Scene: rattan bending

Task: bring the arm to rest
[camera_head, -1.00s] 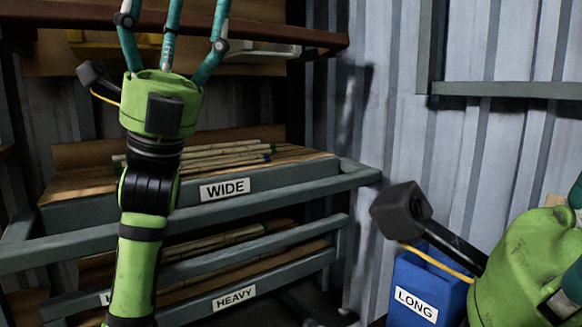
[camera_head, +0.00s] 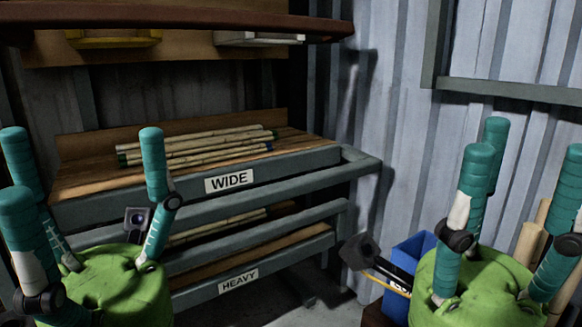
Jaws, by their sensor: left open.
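My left gripper (camera_head: 85,215) is at the lower left, its teal fingers pointing up and spread apart with nothing between them. It stands in front of the left end of the rack and touches nothing that I can see. My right gripper (camera_head: 515,215) is at the lower right, its teal fingers also pointing up and spread apart. No object shows between them. The lower parts of both arms are out of view.
The rack's WIDE shelf (camera_head: 300,160) holds several bamboo poles (camera_head: 195,148). Below is the HEAVY shelf (camera_head: 270,255). A blue bin (camera_head: 408,252) and upright poles (camera_head: 528,243) are partly hidden behind my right gripper.

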